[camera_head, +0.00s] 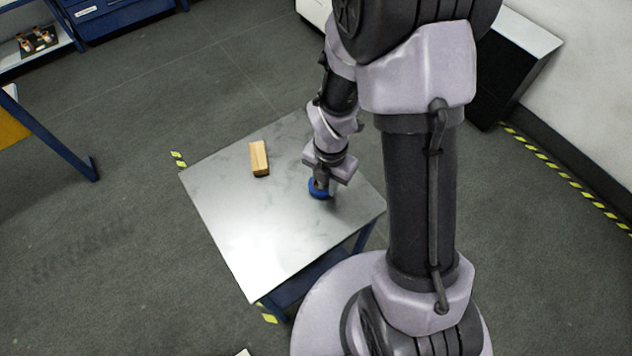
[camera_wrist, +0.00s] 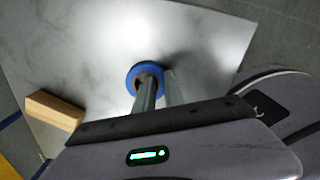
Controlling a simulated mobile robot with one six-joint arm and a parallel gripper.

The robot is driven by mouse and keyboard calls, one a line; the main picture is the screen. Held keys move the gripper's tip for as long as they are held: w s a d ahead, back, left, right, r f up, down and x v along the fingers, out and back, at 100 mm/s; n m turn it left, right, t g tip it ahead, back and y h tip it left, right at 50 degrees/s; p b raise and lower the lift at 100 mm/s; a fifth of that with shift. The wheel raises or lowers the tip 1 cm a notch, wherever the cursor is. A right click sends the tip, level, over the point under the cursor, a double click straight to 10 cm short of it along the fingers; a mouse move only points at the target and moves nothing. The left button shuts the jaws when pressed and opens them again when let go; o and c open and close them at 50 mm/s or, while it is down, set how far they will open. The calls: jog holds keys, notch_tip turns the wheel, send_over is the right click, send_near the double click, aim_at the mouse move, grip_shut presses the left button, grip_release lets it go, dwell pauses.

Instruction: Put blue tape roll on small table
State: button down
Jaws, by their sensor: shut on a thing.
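The blue tape roll (camera_head: 318,190) is at the right part of the small table (camera_head: 262,235), which has a grey metal top and blue legs. In the wrist view the roll (camera_wrist: 131,80) shows as a blue ring at the fingertips. My gripper (camera_head: 322,184) reaches down over the roll; in the wrist view its fingers (camera_wrist: 158,88) are close together, one in the ring's hole and one outside, shut on the ring's wall. The roll is at or very near the tabletop; I cannot tell whether it touches. My arm hides part of the table's right side.
A wooden block (camera_head: 259,158) lies on the table, left of the roll; it also shows in the wrist view (camera_wrist: 54,110). The front and left of the tabletop are clear. A shelf with small items (camera_head: 36,41) stands far left. My base is close to the table's right side.

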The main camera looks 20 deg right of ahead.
jog(key=shift+s+a, duration=0.1)
jog(key=shift+d, duration=0.35)
jog(key=shift+f, duration=0.1)
jog(key=c, duration=1.4)
grip_release()
